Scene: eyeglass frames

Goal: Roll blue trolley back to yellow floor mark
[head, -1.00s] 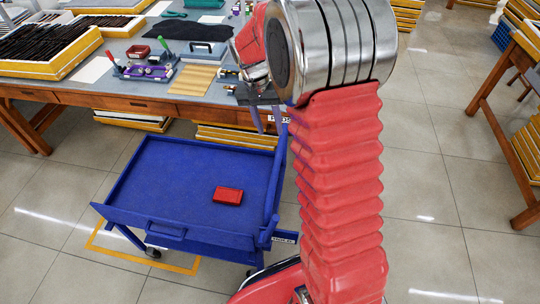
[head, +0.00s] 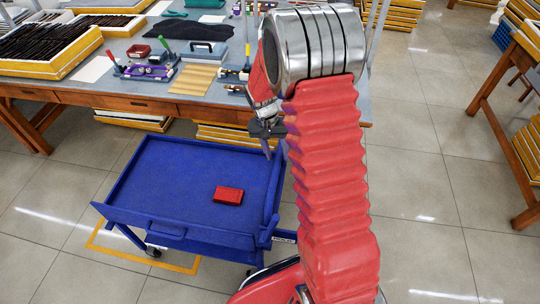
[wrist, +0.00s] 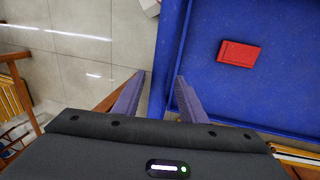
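The blue trolley (head: 180,183) stands in front of the workbench, with a red box (head: 228,195) lying on its top tray. Its near-left part is over the yellow floor mark (head: 125,255), whose outline shows along the near and left sides. My gripper (head: 268,148) is at the trolley's far right corner, partly hidden by my arm. In the wrist view the two fingers (wrist: 158,98) are apart, one on each side of the trolley's raised edge (wrist: 168,50). I cannot tell whether they touch it. The red box also shows there (wrist: 239,53).
The workbench (head: 150,102) behind the trolley holds trays, tools and a dark cloth. Stacked yellow-edged trays (head: 235,135) sit under it. Another wooden table (head: 510,130) stands at the right. Tiled floor is clear between them.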

